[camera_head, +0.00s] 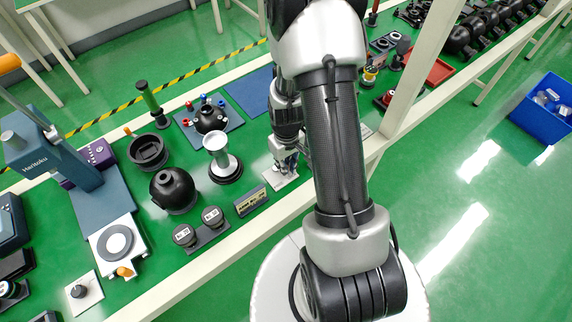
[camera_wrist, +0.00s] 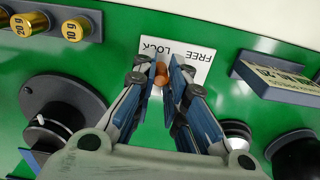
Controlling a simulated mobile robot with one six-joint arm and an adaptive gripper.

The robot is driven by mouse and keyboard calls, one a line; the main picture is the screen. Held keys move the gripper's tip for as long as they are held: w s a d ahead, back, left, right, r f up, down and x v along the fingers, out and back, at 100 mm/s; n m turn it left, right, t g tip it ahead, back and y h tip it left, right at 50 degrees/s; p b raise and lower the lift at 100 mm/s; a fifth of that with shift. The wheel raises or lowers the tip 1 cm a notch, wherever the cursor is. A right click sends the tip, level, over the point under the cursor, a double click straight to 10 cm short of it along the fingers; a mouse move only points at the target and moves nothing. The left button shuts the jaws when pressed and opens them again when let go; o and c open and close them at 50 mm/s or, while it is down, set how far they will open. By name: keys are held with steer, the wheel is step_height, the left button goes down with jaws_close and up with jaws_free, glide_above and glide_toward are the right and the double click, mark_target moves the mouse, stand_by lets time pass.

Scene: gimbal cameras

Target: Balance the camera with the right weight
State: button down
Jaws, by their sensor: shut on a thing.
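My gripper (camera_head: 284,160) reaches down over a white plate (camera_head: 276,182) near the table's front edge. In the wrist view my gripper (camera_wrist: 165,85) has its fingers closed around a small orange-brown knob (camera_wrist: 160,70) at that plate. The plate (camera_wrist: 195,58) is marked FREE and LOCK; the knob's lower part is hidden by the fingers.
A dark disc with a post (camera_wrist: 55,105) is left of my fingers.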

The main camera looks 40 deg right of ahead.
steer(key=c, duration=1.6)
jaws_free()
steer(key=shift+o, duration=0.2)
steer(key=shift+r, duration=0.1)
step_height(320, 180, up, 12)
